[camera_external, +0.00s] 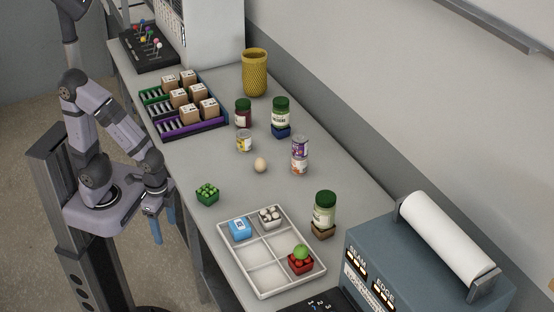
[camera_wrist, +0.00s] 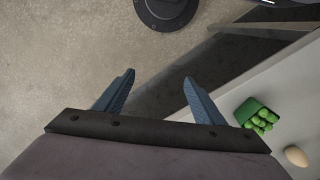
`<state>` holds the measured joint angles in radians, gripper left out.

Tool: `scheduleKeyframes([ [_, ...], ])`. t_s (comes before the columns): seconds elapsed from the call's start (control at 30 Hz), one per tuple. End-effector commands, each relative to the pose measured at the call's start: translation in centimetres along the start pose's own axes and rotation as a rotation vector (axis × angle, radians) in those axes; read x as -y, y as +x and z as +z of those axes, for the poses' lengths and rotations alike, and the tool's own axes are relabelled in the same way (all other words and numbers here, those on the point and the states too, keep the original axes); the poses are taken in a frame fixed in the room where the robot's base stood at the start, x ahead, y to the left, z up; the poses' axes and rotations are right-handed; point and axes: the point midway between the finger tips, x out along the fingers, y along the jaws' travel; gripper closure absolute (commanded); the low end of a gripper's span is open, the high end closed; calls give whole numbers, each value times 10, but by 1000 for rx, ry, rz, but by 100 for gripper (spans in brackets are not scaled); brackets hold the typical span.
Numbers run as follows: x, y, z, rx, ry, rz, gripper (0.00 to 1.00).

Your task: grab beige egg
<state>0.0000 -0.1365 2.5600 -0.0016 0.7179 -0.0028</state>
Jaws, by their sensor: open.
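The beige egg (camera_external: 260,165) rests on the grey table, left of two stacked cans. It also shows at the lower right edge of the wrist view (camera_wrist: 296,156). My gripper (camera_wrist: 158,78) is open and empty, its two blue fingers apart over the floor beside the table. In the external view my gripper (camera_external: 158,225) hangs beside the table's left edge, to the left of the egg and well apart from it.
A green box of green balls (camera_external: 207,194) stands between my gripper and the egg. Stacked cans (camera_external: 299,155), a small can (camera_external: 244,141) and jars (camera_external: 281,112) stand near the egg. A white divided tray (camera_external: 265,279) lies in front.

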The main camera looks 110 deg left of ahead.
Motion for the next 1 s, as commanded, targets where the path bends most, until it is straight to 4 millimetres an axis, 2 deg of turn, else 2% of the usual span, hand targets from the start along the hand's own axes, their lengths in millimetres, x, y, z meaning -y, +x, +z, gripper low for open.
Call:
scheduleKeyframes([
  [0.37, 0, 0, 0, 0, 0, 0, 36],
  [0.4, 0, 0, 0, 0, 0, 0, 44],
  [0.43, 0, 0, 0, 0, 0, 0, 45],
  [0.73, 0, -1, 0, 0, 0, 0, 45],
  [0.87, 0, -9, -1, -4, 0, 0, 45],
  [1.0, 0, -28, -2, -6, 0, 0, 45],
])
